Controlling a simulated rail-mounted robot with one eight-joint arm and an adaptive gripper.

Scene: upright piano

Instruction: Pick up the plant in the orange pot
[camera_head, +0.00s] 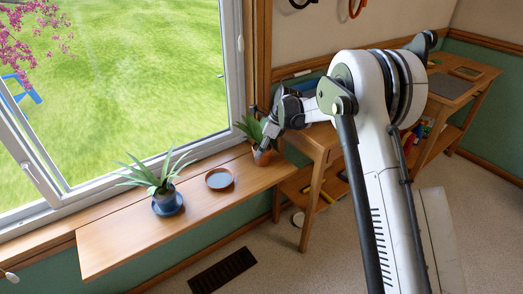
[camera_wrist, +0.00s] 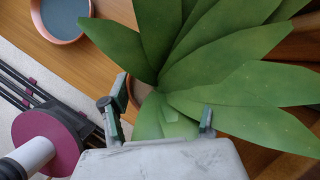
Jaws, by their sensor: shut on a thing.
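The plant in the orange pot (camera_head: 263,157) is at the right end of the wooden window shelf in the head view. I cannot tell whether the pot touches the shelf. My gripper (camera_head: 265,138) is at the plant from the right and hides part of it. In the wrist view, broad green leaves (camera_wrist: 215,55) spread above and between the fingers of my gripper (camera_wrist: 163,118). A bit of the pot's rim (camera_wrist: 134,91) shows beside the left finger. The gripper is shut on the plant or its pot; the leaves hide the exact contact.
An empty terracotta saucer (camera_head: 219,179) lies on the shelf (camera_head: 120,245), left of the plant. Another spiky plant (camera_head: 160,183) in a blue pot stands further left. The window is behind; a wooden desk (camera_head: 318,140) is close on the right.

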